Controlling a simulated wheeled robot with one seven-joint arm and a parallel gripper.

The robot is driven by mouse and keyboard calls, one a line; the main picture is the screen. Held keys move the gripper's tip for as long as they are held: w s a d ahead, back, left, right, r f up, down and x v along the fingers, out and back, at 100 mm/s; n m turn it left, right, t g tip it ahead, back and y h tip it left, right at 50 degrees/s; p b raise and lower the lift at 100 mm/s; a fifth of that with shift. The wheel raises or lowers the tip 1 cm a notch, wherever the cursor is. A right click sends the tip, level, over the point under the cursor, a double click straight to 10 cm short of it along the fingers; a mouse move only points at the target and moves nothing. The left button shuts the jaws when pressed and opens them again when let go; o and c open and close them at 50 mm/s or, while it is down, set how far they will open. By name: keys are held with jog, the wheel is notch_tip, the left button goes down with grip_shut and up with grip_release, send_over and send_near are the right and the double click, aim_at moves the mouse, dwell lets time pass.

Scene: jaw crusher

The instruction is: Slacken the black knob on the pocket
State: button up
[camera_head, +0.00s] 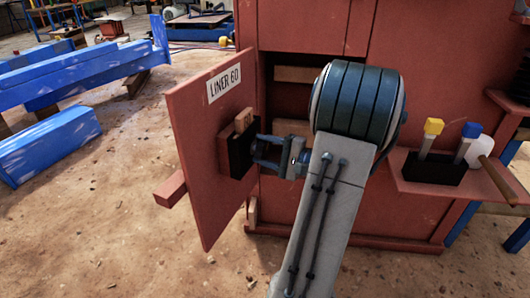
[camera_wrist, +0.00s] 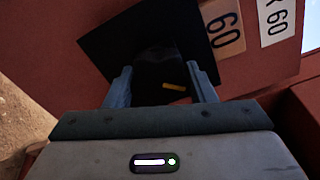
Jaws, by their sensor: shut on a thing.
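The black pocket (camera_head: 240,157) is fixed to the inner face of the red door labelled "LINER 60". A wooden block stands in it and rises above its top edge. In the wrist view the pocket (camera_wrist: 108,42) is a dark plate, tilted in the picture. The black knob (camera_wrist: 158,72), with a yellow mark on it, sits between my fingers. My gripper (camera_wrist: 160,85) is shut on the knob, one finger on each side. In the head view my gripper (camera_head: 256,152) reaches the pocket from the right, and the knob is hidden there.
The red door (camera_head: 205,130) stands open from the red cabinet (camera_head: 340,215). A side shelf (camera_head: 440,187) on the right holds a black box with yellow and blue-topped tools and a hammer. Blue beams (camera_head: 75,75) lie on the left. The dirt floor below the door is clear.

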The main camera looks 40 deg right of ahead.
jog(key=shift+d, duration=0.1)
jog(key=o, duration=1)
jog(key=p+v, duration=0.4)
jog(key=v, duration=0.9)
jog(key=shift+s+d, duration=0.15)
jog(key=shift+s, duration=0.2)
